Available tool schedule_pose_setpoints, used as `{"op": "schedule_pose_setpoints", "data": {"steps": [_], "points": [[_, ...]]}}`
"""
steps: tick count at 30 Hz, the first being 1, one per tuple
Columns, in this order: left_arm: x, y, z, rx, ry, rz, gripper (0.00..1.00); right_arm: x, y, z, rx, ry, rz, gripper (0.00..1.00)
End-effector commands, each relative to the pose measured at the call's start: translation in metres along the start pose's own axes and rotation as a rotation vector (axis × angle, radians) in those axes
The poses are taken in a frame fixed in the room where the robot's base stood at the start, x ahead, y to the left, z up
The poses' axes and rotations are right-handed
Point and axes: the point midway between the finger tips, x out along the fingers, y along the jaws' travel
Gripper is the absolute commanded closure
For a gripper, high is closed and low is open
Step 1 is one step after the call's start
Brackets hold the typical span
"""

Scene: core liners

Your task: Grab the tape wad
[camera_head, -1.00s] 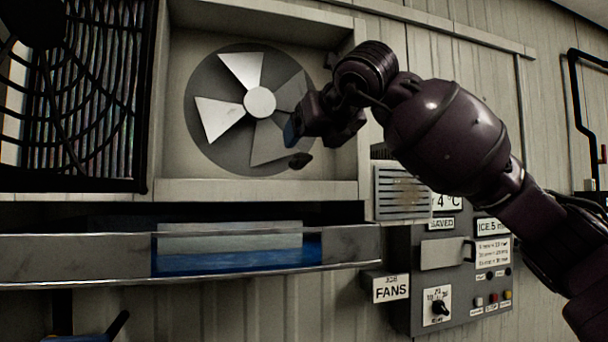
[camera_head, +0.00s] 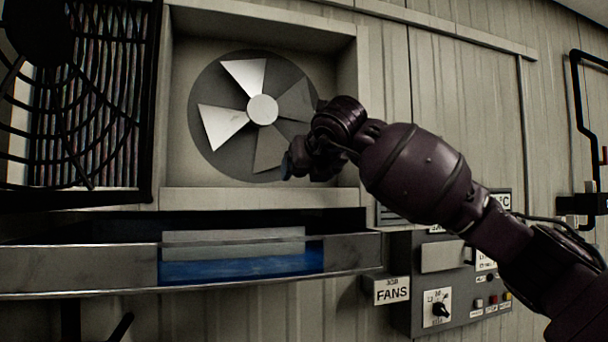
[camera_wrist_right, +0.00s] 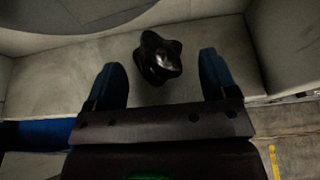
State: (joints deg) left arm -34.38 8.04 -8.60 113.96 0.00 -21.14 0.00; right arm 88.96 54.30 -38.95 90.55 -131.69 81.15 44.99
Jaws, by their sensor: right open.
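The tape wad (camera_wrist_right: 158,57) is a small, glossy black, lumpy piece. In the right wrist view it lies on the pale floor of the fan recess, just ahead of my right gripper and between the lines of its two fingers. In the head view my right gripper (camera_head: 289,166) is at the lower right of the fan and covers the place of the wad. I cannot see my left gripper.
The grey-bladed fan (camera_head: 262,109) is close behind the gripper. The recess frame (camera_head: 265,197) has a raised lower lip and side walls. A hinged-out guard grille (camera_head: 88,110) is at left. Below are a metal ledge (camera_head: 345,253) with a blue section and a control panel (camera_head: 462,305).

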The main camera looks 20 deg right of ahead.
Motion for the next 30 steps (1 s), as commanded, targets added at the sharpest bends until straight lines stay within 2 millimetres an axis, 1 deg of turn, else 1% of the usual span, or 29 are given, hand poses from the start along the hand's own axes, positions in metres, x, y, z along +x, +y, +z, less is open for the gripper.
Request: {"op": "schedule_pose_setpoints", "data": {"steps": [1,6,14,24,30], "points": [[-0.002,0.0,-0.005,0.0,0.003,0.0,1.0,0.006,0.0,0.002,0.001,0.001,0.001,0.21],[-0.003,-0.001,-0.01,0.0,0.007,0.0,1.0,0.02,0.0,0.001,0.0,0.0,0.001,0.21],[-0.003,-0.001,-0.009,0.001,0.007,0.0,1.0,0.022,0.0,0.0,0.0,-0.001,0.001,0.21],[-0.004,-0.001,-0.007,0.002,0.002,0.0,1.0,0.022,0.0,0.001,0.0,-0.001,0.001,0.73],[-0.006,-0.002,-0.004,0.001,-0.003,-0.001,1.0,0.022,0.0,0.001,0.0,-0.001,0.001,0.74]]}}
